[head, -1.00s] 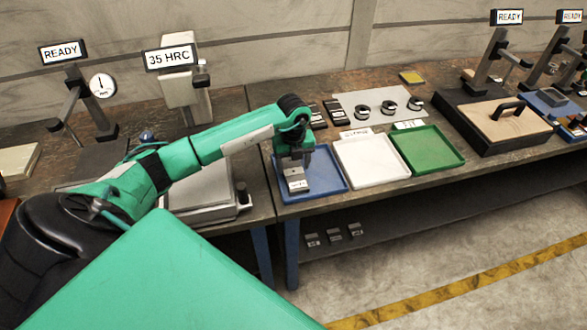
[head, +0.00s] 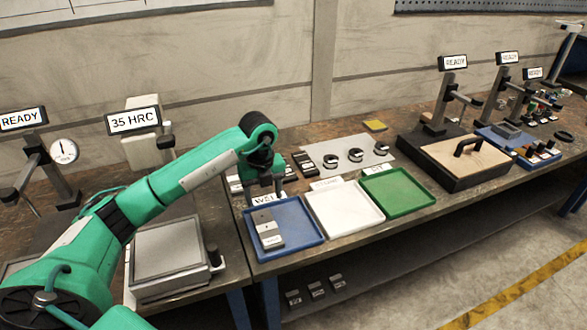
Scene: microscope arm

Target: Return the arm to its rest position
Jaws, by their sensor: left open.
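My left arm, green with black joints, reaches in from the left over the bench. Its gripper (head: 265,192) points down at the back edge of the blue tray (head: 300,238). The gripper is open, with its two dark fingers apart and nothing seen between them. A grey block (head: 267,229) with a white label lies in the left part of the blue tray, in front of and apart from the fingers. My right gripper is not in view.
A white tray (head: 345,208) and a green tray (head: 398,193) stand right of the blue one. Behind them lie several dark C-shaped parts on a grey sheet (head: 372,153). The 35 HRC tester (head: 140,150) and a dial gauge stand (head: 40,165) are at left. A wooden-lidded box (head: 480,158) is at right.

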